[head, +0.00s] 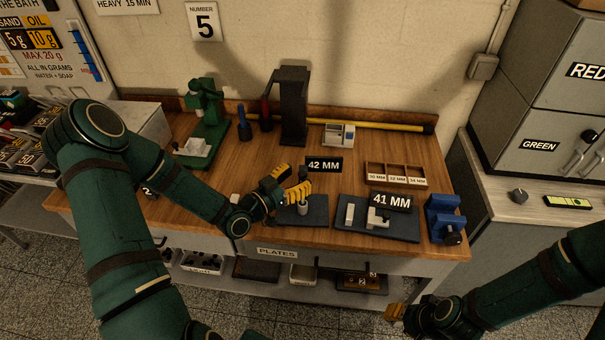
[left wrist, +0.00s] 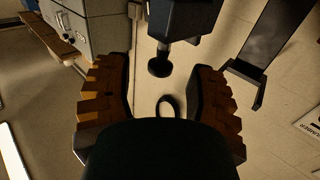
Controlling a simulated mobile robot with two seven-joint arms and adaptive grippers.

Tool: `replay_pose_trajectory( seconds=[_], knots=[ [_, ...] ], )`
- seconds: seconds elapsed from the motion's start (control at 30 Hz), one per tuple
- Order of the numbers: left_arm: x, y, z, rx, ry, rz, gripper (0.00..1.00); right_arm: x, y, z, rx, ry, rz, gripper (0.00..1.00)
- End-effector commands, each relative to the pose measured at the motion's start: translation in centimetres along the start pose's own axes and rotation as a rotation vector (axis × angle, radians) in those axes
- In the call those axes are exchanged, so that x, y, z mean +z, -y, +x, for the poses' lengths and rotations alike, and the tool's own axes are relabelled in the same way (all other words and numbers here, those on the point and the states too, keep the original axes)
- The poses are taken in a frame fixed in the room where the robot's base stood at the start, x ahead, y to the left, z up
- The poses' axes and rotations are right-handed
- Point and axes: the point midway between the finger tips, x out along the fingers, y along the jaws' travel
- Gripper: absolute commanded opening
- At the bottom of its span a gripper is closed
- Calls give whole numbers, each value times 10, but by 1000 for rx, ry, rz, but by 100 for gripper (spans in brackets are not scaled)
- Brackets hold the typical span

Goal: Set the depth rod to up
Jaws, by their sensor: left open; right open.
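A small upright gauge (head: 303,204) with a pale body and a dark top stands on a dark mat (head: 318,219) at the front middle of the bench. I take its dark upright part to be the depth rod, but its setting is too small to read. My left gripper (head: 297,184) is around or just beside the gauge's upper part. In the left wrist view its two yellow-brown ridged fingers are apart, with a dark round-ended part (left wrist: 159,66) showing beyond the gap; contact cannot be told. My right gripper (head: 395,314) is open at the lower right, in front of the bench.
A "42 MM" sign (head: 324,165) stands close behind the gauge. A second dark mat (head: 402,231) with metal pieces and a "41 MM" sign (head: 391,202) lies to the right, beside a blue vise (head: 443,220). A black press (head: 293,105) stands at the back.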

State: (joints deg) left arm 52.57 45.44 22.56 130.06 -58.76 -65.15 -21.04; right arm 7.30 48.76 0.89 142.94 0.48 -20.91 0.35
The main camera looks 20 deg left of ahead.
Motion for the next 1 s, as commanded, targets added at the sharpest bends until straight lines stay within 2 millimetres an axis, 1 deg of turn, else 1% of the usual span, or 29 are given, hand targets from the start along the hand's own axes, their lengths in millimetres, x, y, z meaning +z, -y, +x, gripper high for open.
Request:
replay_pose_trajectory(
  seconds=[0.03,0.1,0.2,0.53,0.57,0.6,0.67,0.7,0.73,0.9,1.0],
  knots=[
    [0,0,7,0,-2,1,56,0,0,0,0,0,0,38],
    [0,0,14,1,-1,1,56,0,0,0,0,0,0,38],
    [0,0,21,0,0,0,56,0,0,0,0,0,0,38],
    [0,0,24,-1,0,0,56,0,0,0,0,0,0,38],
    [0,0,24,-1,0,0,58,0,0,0,0,0,0,38],
    [0,0,24,-1,0,0,44,0,0,0,0,0,0,38],
    [0,0,24,-1,0,0,23,0,0,0,0,0,0,38],
    [0,0,24,-1,0,0,9,0,0,0,0,0,0,38],
    [0,0,24,-1,0,0,0,0,0,0,0,0,0,38],
    [-1,0,24,-1,0,1,0,0,0,0,0,0,0,38],
    [-9,0,24,0,0,3,0,-1,1,-3,0,-2,0,38]
  ],
)
